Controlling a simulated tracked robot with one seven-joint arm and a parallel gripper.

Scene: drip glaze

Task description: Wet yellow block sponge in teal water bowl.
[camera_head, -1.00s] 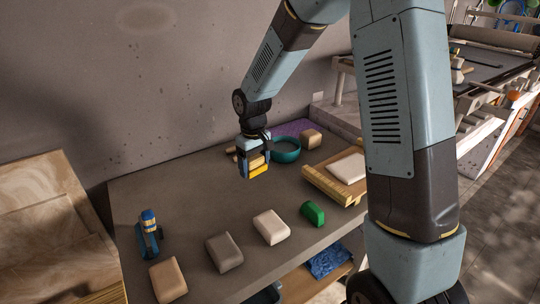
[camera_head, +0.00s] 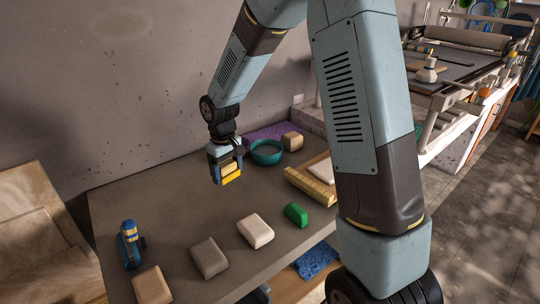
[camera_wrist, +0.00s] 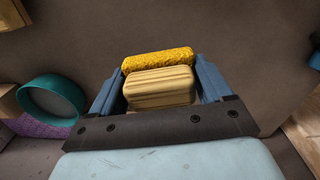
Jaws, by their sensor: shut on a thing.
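My gripper (camera_head: 229,174) is shut on the yellow block sponge (camera_head: 231,178) and holds it above the table, left of the bowl. In the wrist view the sponge (camera_wrist: 157,60) shows a rough yellow layer beyond a tan, ribbed block (camera_wrist: 160,87) between the blue fingers. I cannot tell whether the tan block is part of the sponge. The teal water bowl (camera_head: 266,158) stands at the back of the table, apart from the sponge. It also shows at the left of the wrist view (camera_wrist: 50,98).
Behind the bowl are a purple mat (camera_head: 268,132) and a tan block (camera_head: 292,141). A wooden board with a pale slab (camera_head: 312,181) lies to the right.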

